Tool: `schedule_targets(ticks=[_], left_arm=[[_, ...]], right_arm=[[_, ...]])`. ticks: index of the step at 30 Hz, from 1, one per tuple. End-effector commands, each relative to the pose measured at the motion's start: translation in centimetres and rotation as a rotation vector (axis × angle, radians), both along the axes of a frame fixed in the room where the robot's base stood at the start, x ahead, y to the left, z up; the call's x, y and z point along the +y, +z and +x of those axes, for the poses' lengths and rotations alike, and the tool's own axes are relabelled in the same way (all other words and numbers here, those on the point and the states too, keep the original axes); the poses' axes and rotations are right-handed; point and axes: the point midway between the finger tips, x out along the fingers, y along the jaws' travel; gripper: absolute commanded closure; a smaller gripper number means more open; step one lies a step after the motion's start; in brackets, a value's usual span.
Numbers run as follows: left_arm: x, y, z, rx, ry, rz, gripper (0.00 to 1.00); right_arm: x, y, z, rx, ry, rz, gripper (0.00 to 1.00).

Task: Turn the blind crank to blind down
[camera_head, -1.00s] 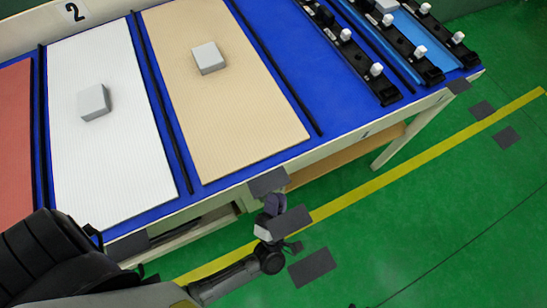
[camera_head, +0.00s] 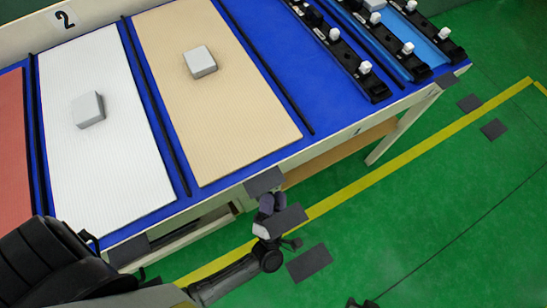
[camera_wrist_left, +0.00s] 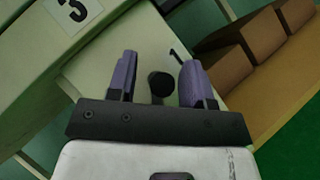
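My left gripper (camera_head: 272,203) is low at the front edge of the table. In the left wrist view its two purple fingers (camera_wrist_left: 157,62) are open. A dark round knob (camera_wrist_left: 160,86) shows between them with a gap on both sides; it looks like the end of the blind crank, and the rest of the crank cannot be made out. In the head view the crank is not distinguishable near the gripper. No blind can be clearly identified. My right gripper cannot be made out.
The blue table (camera_head: 265,90) holds a white panel (camera_head: 110,170) and a tan panel (camera_head: 225,120), each with a grey block. Black rails with white knobs (camera_head: 365,67) stand at the right. Brown boxes (camera_wrist_left: 225,65) show in the wrist view.

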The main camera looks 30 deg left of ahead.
Motion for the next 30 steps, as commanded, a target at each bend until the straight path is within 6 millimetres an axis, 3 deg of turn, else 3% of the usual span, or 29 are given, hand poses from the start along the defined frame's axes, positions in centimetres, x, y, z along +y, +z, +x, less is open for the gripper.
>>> schedule_targets(ticks=[11, 30], left_arm=[[-0.5, -0.6, -0.9, 0.003, -0.001, -0.001, 0.54], [-4.8, -5.9, -9.6, 0.002, 0.0, 0.001, 0.54]], right_arm=[[-0.3, 0.2, 0.0, 0.0, 0.006, -0.009, 0.57], [-0.1, 1.2, 0.0, 0.0, 0.002, -0.003, 0.57]])
